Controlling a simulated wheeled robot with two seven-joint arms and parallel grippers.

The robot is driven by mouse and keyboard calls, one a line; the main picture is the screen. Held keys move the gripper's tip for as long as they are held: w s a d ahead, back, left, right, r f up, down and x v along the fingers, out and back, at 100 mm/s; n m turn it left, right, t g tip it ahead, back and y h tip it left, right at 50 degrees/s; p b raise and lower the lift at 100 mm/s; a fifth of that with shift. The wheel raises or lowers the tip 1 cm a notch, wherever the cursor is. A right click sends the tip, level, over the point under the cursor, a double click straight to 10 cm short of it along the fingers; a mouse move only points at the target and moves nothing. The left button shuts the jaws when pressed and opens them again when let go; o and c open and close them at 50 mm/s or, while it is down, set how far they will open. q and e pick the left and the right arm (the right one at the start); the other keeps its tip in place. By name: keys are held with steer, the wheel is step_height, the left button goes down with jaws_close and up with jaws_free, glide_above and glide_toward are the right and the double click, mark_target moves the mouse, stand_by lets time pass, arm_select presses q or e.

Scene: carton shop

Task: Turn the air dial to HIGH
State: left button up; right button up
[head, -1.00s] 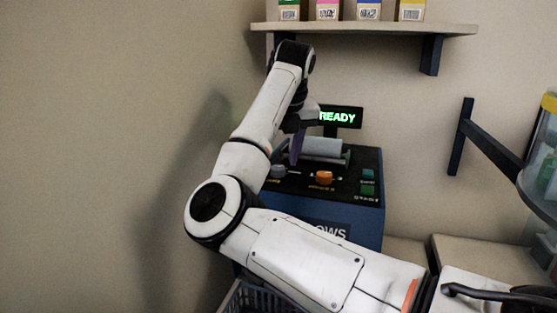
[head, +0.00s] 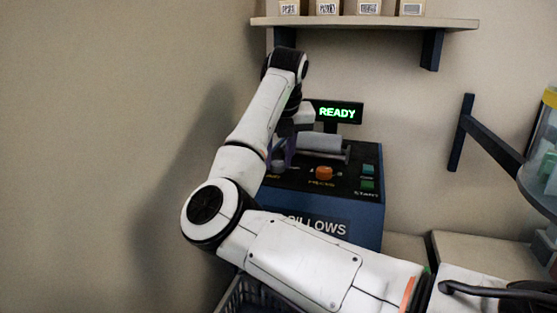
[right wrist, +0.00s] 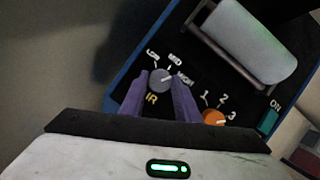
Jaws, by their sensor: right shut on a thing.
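The air dial (right wrist: 160,79) is a small grey knob on the machine's black panel, with LOW, MID and HIGH printed around it. Its pale mark points to the right, roughly towards HIGH; the exact setting is hard to tell. My right gripper (right wrist: 161,86) has its purple fingers on either side of the knob and is shut on it. In the head view the right gripper (head: 281,154) is over the panel's left end, and my arm partly hides that end. My left gripper is not in view.
Right of the air dial is an orange dial (right wrist: 214,118) marked 1, 2, 3. A teal ON button (right wrist: 269,121) and a pale roller (right wrist: 255,40) are on the machine too. Its display (head: 337,112) reads READY. A shelf with small boxes (head: 365,22) hangs above.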

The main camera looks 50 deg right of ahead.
steer(key=m+h, duration=0.1)
steer(key=m, duration=0.2)
steer(key=shift+w+a+g, duration=0.1)
steer(key=shift+g, duration=0.3)
steer(key=o, duration=1)
steer(key=shift+o, duration=0.2)
steer(key=b+v, duration=0.1)
steer(key=v, duration=0.9)
steer(key=shift+r, duration=0.2)
steer(key=shift+f, duration=0.1)
